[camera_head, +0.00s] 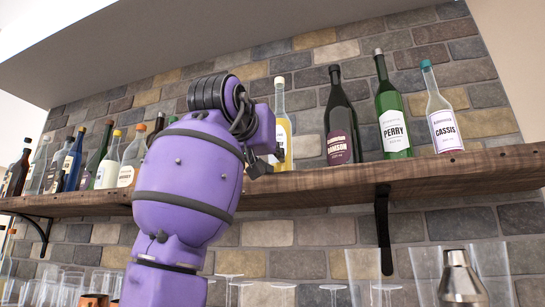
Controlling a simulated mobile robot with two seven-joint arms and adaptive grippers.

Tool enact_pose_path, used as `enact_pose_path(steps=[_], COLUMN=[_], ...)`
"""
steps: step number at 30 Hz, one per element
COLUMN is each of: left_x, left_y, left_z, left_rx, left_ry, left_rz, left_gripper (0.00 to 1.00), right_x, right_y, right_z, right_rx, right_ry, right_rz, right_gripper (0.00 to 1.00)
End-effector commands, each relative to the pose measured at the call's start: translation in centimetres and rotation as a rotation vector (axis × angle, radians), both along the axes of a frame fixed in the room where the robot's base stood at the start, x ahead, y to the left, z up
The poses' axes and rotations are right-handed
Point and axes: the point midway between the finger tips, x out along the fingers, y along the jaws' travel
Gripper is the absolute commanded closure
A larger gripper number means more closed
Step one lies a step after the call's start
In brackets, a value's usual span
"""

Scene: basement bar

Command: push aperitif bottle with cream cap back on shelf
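A clear bottle with a pale cream-looking cap and yellowish contents (281,110) stands upright on the wooden shelf (330,185).
A damson bottle (341,125), a green perry bottle (391,115) and a cassis bottle (441,118) stand to the right. Several bottles line the left. A brick wall (315,232) is behind.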

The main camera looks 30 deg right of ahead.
Motion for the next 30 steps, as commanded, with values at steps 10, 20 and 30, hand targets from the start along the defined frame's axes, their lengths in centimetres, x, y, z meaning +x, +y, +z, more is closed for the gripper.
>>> enact_pose_path(steps=[10, 20, 30], left_x=[-0.1, -0.1, -0.1], left_y=[0.1, 0.1, 0.1], left_z=[-0.1, -0.1, -0.1], left_rx=[0.001, 0.002, 0.002], left_ry=[0.002, 0.002, 0.002], left_rz=[0.001, 0.001, 0.001], left_gripper=[0.41, 0.41, 0.41], right_x=[1.0, 1.7, 2.4], right_y=[-0.9, -1.7, -2.5], right_z=[-0.4, -0.4, -0.5], right_rx=[0.003, 0.003, 0.005], right_ry=[0.007, 0.008, 0.009], right_rz=[0.001, -0.001, 0.000], right_gripper=[0.84, 0.84, 0.84])
